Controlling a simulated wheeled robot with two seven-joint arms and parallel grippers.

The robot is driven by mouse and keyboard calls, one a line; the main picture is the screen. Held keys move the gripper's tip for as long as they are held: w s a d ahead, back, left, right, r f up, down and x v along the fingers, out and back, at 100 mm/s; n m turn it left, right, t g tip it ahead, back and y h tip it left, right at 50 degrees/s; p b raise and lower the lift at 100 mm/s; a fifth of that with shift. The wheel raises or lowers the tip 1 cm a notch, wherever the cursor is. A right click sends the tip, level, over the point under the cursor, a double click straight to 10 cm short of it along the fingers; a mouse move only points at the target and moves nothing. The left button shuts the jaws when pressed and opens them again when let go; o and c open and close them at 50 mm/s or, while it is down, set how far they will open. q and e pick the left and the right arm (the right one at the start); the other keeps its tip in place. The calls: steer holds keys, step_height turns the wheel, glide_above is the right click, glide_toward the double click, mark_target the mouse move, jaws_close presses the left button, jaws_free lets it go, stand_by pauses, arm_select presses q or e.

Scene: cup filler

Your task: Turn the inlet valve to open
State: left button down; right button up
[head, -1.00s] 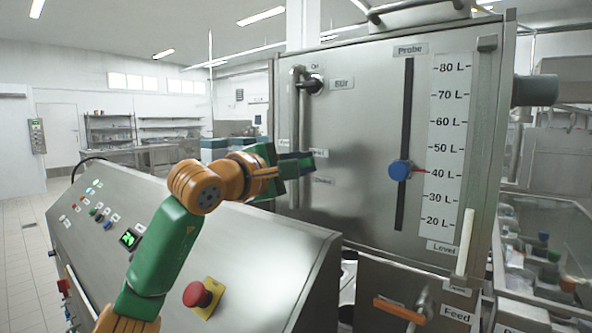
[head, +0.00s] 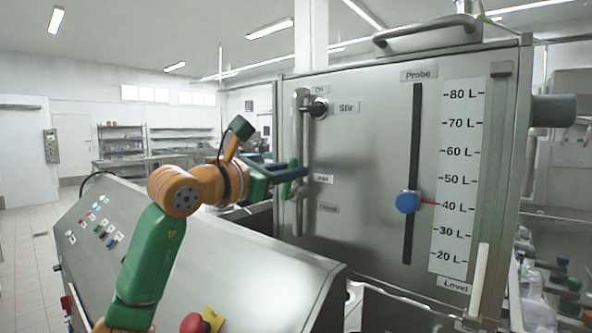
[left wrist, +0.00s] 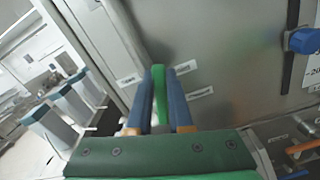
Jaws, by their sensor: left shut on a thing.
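The inlet valve's green lever (head: 292,180) stands at the left part of the steel tank front, beside a small label (head: 322,179) that seems to read Inlet. My left gripper (head: 296,172) reaches it from the left, with its blue fingers closed around the lever. In the left wrist view the green lever (left wrist: 160,92) lies between the two blue fingers (left wrist: 160,100). It looks roughly upright in the head view. The fingers hide part of it. My right gripper is not in view.
A vertical pipe (head: 299,130) runs close beside the lever. The Stir knob (head: 318,107) is above. A blue probe slider (head: 408,202) sits to the right at about 40 L. The sloped control panel (head: 230,260) with a red emergency button (head: 193,323) lies below my arm.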

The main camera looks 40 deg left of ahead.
arm_select(q)
steer(key=shift+a+r+n+p, duration=0.1)
steer(key=shift+a+n, duration=0.2)
steer(key=shift+n, duration=0.3)
steer(key=shift+a+f+n+p, duration=0.1)
steer(key=shift+a+n, duration=0.15)
steer(key=shift+n, duration=0.35)
steer(key=shift+a+r+n+p, duration=0.1)
steer(key=shift+a+n, duration=0.2)
steer(key=shift+n, duration=0.3)
steer(key=c, duration=0.8)
jaws_free()
steer(key=shift+w, duration=0.15)
steer(key=s+b, duration=0.1)
steer(key=s, duration=0.1)
steer(key=s+b, duration=0.1)
steer(key=s, duration=0.4)
steer(key=shift+s+a+b, duration=0.1)
steer(key=shift+a+b, duration=0.2)
steer(key=shift+b, duration=0.1)
